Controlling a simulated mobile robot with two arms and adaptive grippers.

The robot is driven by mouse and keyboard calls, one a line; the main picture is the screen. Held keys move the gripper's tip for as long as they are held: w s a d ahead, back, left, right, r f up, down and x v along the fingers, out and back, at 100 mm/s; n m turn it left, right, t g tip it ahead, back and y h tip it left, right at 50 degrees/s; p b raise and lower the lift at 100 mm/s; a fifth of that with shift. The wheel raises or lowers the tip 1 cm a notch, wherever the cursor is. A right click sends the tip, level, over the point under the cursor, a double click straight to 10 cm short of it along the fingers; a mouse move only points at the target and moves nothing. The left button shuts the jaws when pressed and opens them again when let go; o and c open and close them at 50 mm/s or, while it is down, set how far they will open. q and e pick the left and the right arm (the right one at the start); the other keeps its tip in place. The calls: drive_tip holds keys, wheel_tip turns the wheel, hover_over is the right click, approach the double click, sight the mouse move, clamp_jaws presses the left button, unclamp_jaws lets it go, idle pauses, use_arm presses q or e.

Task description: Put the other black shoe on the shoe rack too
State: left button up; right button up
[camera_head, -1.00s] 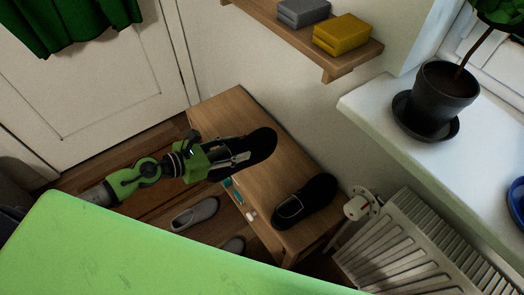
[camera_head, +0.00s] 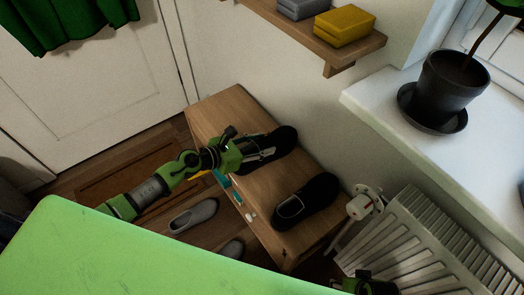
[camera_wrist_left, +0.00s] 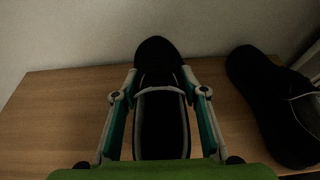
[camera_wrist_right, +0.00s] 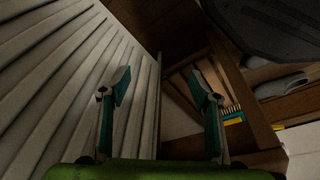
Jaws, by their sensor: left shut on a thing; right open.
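The wooden shoe rack (camera_head: 222,108) stands against the wall. One black shoe (camera_head: 308,200) rests on its top at the near end; it also shows at the right in the left wrist view (camera_wrist_left: 268,100). My left gripper (camera_head: 262,154) is shut on the other black shoe (camera_head: 284,140), over the rack top farther back. In the left wrist view that shoe (camera_wrist_left: 158,60) lies between both fingers, toe toward the wall; whether its sole touches the wood I cannot tell. My right gripper (camera_wrist_right: 160,90) is open and empty beside the radiator; part of it shows at the bottom of the head view.
A white radiator (camera_head: 440,245) with a valve (camera_head: 362,204) stands right of the rack. Grey shoes (camera_head: 194,215) are on the floor in front. A wall shelf (camera_head: 335,52) with boxes and a windowsill with a potted plant (camera_head: 445,90) are above.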

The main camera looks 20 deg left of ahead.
use_arm(q)
drive_tip(key=f+b, duration=0.2)
drive_tip(key=f, duration=0.1)
drive_tip(key=shift+w+d+f, duration=0.15)
drive_tip(key=shift+w, duration=0.05)
use_arm(e)
drive_tip(key=w+v, duration=0.1)
drive_tip(key=v, duration=0.6)
drive_tip(key=shift+w+r+t, duration=0.3)
drive_tip(key=shift+w+r, duration=0.2)
drive_tip(key=shift+w, duration=0.2)
use_arm(q)
drive_tip(key=shift+f, duration=0.15)
drive_tip(key=o, duration=1.4)
drive_tip(key=shift+c, duration=0.2)
use_arm(e)
drive_tip(key=shift+r, duration=0.3)
